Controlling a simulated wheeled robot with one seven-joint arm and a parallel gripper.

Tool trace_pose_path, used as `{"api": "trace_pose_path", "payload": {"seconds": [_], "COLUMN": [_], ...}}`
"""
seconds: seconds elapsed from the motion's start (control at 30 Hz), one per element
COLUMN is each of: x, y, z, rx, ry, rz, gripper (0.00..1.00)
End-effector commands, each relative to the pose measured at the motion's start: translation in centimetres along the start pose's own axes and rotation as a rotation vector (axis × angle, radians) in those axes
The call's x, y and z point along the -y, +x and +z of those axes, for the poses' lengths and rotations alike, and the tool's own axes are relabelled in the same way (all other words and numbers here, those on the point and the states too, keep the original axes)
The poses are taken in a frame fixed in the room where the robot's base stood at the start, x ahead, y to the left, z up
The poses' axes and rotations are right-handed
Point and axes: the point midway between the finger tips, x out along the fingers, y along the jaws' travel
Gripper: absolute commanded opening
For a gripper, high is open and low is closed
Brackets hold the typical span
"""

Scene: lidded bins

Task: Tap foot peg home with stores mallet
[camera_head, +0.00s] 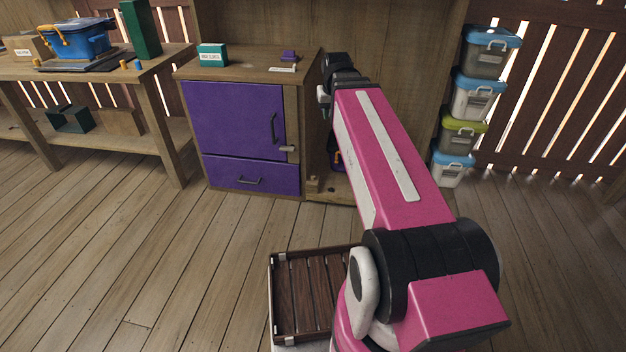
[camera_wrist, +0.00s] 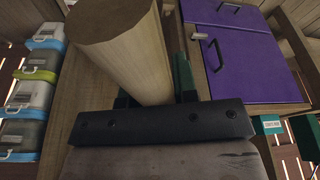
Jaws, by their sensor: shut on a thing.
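A thick pale wooden cylinder with a flat round end, which looks like part of the mallet (camera_wrist: 130,50), is held between the dark fingers of my gripper (camera_wrist: 155,92) in the wrist view. The rest of the mallet is hidden there. In the head view my gripper (camera_head: 323,96) shows only as a small part past my pink arm, beside the right edge of the purple cabinet (camera_head: 235,122). A small wooden piece (camera_head: 313,184) stands low at the cabinet's right foot. It may be the foot peg. I cannot tell how far it is seated.
A teal labelled box (camera_head: 213,55) and a small purple block (camera_head: 289,56) sit on the cabinet top. A workbench (camera_head: 160,60) with a blue bin (camera_head: 80,40) stands left. Stacked lidded bins (camera_head: 478,98) stand right. A slatted tray (camera_head: 275,300) is near me. The floor before the cabinet is clear.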

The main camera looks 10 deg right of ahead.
Motion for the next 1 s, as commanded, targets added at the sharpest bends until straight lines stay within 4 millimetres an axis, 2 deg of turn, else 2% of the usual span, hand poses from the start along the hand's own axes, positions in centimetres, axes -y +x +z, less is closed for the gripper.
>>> {"api": "trace_pose_path", "payload": {"seconds": [0.63,0.77,1.0], "x": [0.0,0.0,0.0], "y": [-3.9,-3.4,-0.8], "z": [-1.1,-0.9,-0.2], "rx": [-0.001,0.000,0.001], "ry": [0.000,0.000,0.000], "rz": [0.000,0.000,0.000], "gripper": [0.00,0.00,0.00]}}
